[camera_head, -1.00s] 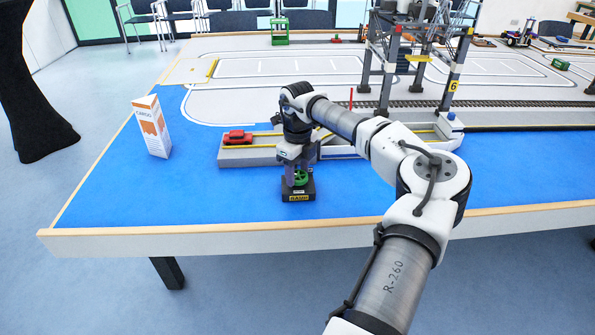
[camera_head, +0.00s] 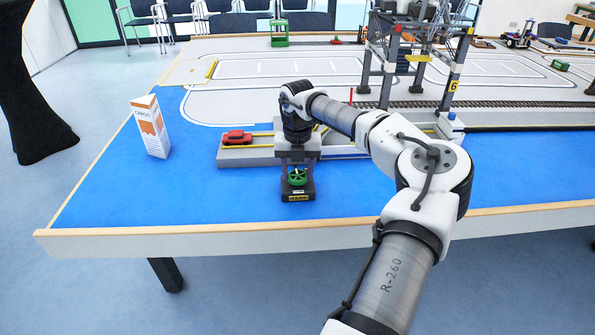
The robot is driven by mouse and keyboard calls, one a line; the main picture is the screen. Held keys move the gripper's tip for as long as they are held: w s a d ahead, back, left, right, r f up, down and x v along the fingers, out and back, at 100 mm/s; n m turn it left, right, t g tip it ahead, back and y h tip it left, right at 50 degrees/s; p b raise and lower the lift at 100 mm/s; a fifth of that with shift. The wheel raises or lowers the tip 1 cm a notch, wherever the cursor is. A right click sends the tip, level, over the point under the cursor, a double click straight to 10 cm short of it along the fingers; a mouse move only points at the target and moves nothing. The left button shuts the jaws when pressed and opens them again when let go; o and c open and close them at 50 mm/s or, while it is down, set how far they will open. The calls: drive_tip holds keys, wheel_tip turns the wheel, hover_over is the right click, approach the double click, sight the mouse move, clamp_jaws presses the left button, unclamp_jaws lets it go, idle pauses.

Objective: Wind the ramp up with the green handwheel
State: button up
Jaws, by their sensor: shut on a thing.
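The green handwheel (camera_head: 297,177) sits on a small dark base (camera_head: 298,195) with a yellow label, near the table's front edge. My gripper (camera_head: 297,172) points down over the handwheel and is shut on it, with a finger on either side. The grey ramp deck (camera_head: 245,155) with yellow lines lies behind and to the left of the handwheel. A red car (camera_head: 237,137) stands on its left part. My arm hides part of the ramp's middle, and I cannot tell its tilt.
A white and orange cargo box (camera_head: 150,126) stands upright at the left. A gantry crane (camera_head: 418,60) marked 6 stands behind my arm, over the rail tracks (camera_head: 520,103). The blue tabletop (camera_head: 190,205) is clear at the front left.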

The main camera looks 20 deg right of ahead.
sight(298, 174)
drive_tip(key=m, duration=0.4)
drive_tip(key=shift+m+b, duration=0.3)
drive_tip(key=shift+b, duration=0.05)
drive_tip(key=m, duration=0.4)
drive_tip(key=shift+m+b, duration=0.35)
drive_tip(key=shift+m, duration=0.05)
drive_tip(key=o, duration=1)
wheel_tip(298, 174, up, 14)
drive_tip(key=shift+f+b, duration=0.1)
drive_tip(key=shift+b, duration=0.35)
